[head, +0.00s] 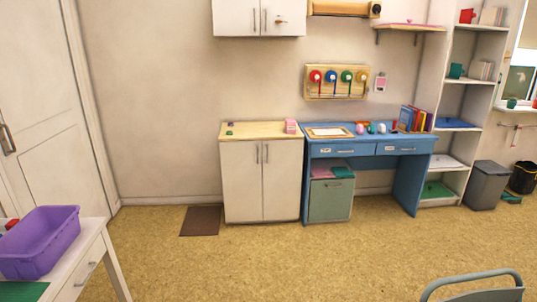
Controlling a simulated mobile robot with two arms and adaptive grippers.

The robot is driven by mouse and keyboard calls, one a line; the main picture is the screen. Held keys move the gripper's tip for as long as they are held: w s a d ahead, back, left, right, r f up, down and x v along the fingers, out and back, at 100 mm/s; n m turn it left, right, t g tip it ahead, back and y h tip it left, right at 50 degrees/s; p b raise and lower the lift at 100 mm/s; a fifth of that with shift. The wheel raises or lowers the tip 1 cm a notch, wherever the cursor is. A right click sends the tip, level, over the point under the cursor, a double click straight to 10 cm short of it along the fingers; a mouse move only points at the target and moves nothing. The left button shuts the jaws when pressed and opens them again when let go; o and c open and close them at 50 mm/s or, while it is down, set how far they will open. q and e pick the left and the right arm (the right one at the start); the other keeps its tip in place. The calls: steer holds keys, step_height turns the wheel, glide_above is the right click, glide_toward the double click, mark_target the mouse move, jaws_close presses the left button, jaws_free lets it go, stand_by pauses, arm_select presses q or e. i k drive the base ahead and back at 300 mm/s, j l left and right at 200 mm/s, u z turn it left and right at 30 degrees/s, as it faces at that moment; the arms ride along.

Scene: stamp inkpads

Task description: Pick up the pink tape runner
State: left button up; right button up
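Neither of my grippers is in view. Several small items stand in a row on the blue desk (432,138) across the room. One of them is a small pink item (360,129), with a teal one (371,129), a whitish one (382,128) and a red one (394,127) to its right. They are too small to tell which, if any, is the tape runner. A pink box-like item (290,126) stands on the low cabinet (245,180) left of the desk.
The floor (260,265) before the desk is mostly open. A white table (90,250) with a purple bin (40,242) is at the left, and a grey-green chair (470,278) at the bottom right. A green drawer unit (330,200) stands under the desk. A brown mat (201,221) lies left of the cabinet.

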mark_target(360, 129)
steer(key=i, duration=0.95)
steer(key=i+j+z, duration=0.1)
steer(key=i, duration=0.85)
steer(key=i+l+z, duration=0.2)
steer(key=i+z, duration=0.2)
steer(key=i, duration=0.25)
steer(key=i+z, duration=0.4)
steer(key=i, duration=0.2)
steer(key=i+j+z, duration=0.25)
steer(key=i+z, duration=0.2)
steer(key=i, duration=0.2)
